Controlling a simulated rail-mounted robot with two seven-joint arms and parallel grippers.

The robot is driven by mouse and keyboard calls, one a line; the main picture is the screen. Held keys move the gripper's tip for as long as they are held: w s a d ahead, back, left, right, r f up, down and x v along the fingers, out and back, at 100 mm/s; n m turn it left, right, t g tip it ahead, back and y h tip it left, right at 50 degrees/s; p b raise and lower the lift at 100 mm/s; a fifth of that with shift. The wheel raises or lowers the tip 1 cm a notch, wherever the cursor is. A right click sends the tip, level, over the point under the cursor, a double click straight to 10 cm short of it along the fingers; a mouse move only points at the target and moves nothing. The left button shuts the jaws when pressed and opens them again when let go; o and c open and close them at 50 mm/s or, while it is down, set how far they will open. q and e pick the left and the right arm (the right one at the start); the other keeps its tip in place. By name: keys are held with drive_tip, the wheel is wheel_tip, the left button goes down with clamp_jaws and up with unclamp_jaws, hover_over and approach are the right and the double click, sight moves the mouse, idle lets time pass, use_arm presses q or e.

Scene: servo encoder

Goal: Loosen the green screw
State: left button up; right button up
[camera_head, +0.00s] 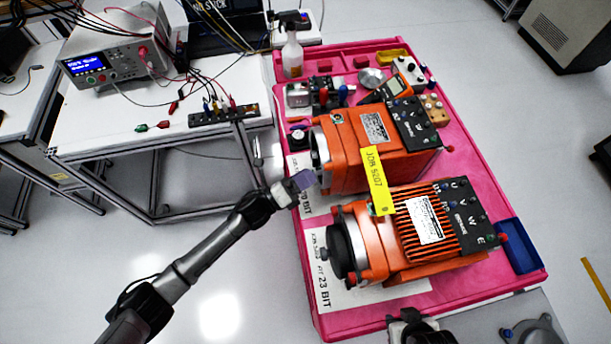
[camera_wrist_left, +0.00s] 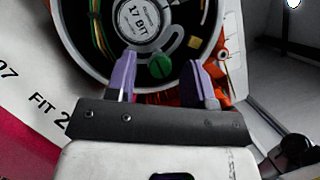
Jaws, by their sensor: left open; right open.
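The green screw (camera_wrist_left: 160,67) sits at the lower edge of the round encoder opening (camera_wrist_left: 147,35), beside a curved slot and below a "17 BIT" label. My left gripper (camera_wrist_left: 162,78) is open, its purple fingers on either side of the screw, with a gap between each finger and the screw. In the head view my left gripper (camera_head: 304,180) is at the left end of the rear orange motor (camera_head: 350,150), and the screw is hidden there. My right gripper (camera_head: 410,322) is at the bottom edge, partly cut off, away from the screw.
A second orange motor (camera_head: 410,235) lies in front on the pink tray (camera_head: 470,285). A yellow tag (camera_head: 377,180) lies across the motors. A white bench (camera_head: 95,125) is at the left.

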use_arm(q)
drive_tip(key=shift+c, duration=0.5)
clamp_jaws()
use_arm(e)
drive_tip(key=shift+d, duration=0.1)
drive_tip(key=shift+r+p, duration=0.75)
use_arm(q)
drive_tip(key=shift+r+n+g+y+p, duration=0.15)
drive_tip(key=shift+n+g+y+p, duration=0.55)
drive_tip(key=shift+n+p, duration=1.75)
drive_tip(key=shift+r+n+g+y+p, duration=0.2)
drive_tip(key=shift+n+g+y+p, duration=0.5)
drive_tip(key=shift+n+p, duration=1.75)
drive_tip(key=shift+r+n+g+y+p, duration=0.15)
drive_tip(key=shift+n+g+y+p, duration=0.5)
drive_tip(key=shift+n+p, duration=1.8)
use_arm(e)
wheel_tip(320, 180, up, 15)
